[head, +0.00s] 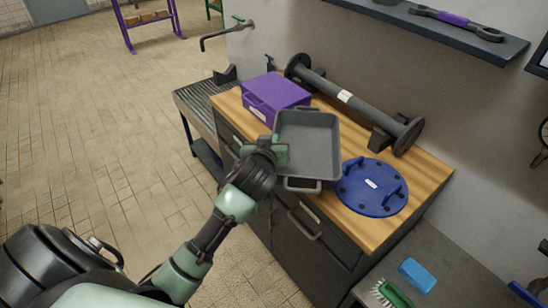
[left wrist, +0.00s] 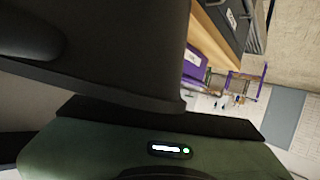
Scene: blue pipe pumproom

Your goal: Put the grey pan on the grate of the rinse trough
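The grey pan (head: 312,150), a deep rectangular tray with loop handles at its ends, is at the front of the wooden bench top, its near end overhanging the front edge. My left gripper (head: 272,154) is at the pan's left wall and appears shut on it; the fingertips are hidden. In the left wrist view a large dark surface (left wrist: 110,45), likely the pan, fills the upper left close to the gripper. I cannot tell whether the pan touches the bench. The rinse trough's slatted grate (head: 204,103) is left of the bench, below a wall tap (head: 225,35). My right gripper is out of view.
A purple box (head: 274,94) stands behind and left of the pan. A dark flanged pipe (head: 350,100) lies along the wall, and a blue disc (head: 371,188) lies to the right. A blue sponge (head: 417,275) and green brush (head: 392,293) lie lower right. The grate looks clear.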

